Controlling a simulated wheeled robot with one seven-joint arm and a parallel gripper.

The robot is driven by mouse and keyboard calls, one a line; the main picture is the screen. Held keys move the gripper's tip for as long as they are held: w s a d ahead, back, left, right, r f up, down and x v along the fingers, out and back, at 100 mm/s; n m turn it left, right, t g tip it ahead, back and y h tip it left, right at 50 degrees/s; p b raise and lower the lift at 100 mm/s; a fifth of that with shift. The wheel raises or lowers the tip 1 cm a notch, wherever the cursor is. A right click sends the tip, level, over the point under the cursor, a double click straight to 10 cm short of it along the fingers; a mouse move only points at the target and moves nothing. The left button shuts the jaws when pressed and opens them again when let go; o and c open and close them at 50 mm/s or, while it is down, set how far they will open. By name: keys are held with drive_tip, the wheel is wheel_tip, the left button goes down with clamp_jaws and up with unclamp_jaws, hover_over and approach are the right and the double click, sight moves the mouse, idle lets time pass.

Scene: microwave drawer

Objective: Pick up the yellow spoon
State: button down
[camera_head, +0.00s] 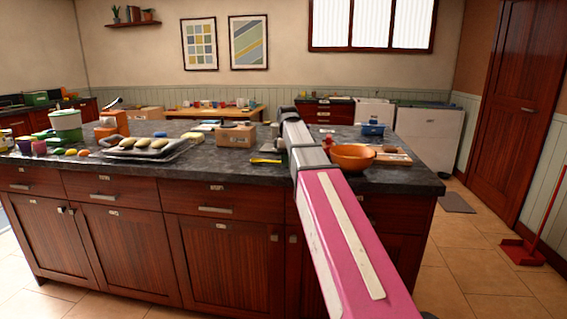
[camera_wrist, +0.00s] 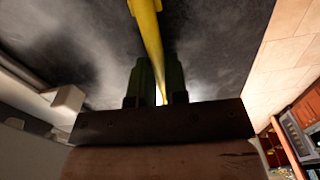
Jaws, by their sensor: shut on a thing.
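The yellow spoon (camera_wrist: 149,32) shows in the wrist view as a long yellow handle running from the top edge down between my fingers. My gripper (camera_wrist: 158,75) has two dark green fingers, one on each side of the handle, and is shut on it. The spoon's far end is cut off by the top edge of the wrist view.
The dark stone countertop (camera_head: 215,170) holds an orange bowl (camera_head: 352,157) right of my arm and a cardboard box (camera_head: 236,136) to its left. A baking tray (camera_head: 150,150) with several rolls lies further left, near a white-and-green container (camera_head: 67,125). A blue item (camera_head: 373,129) stands behind the bowl.

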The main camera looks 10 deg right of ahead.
drive_tip(key=r, duration=0.4)
drive_tip(key=shift+s+r, duration=0.15)
drive_tip(key=shift+s, duration=0.05)
drive_tip(key=s+d+r, duration=0.1)
drive_tip(key=s+r, duration=0.5)
drive_tip(key=s, duration=0.5)
drive_tip(key=shift+r, duration=0.15)
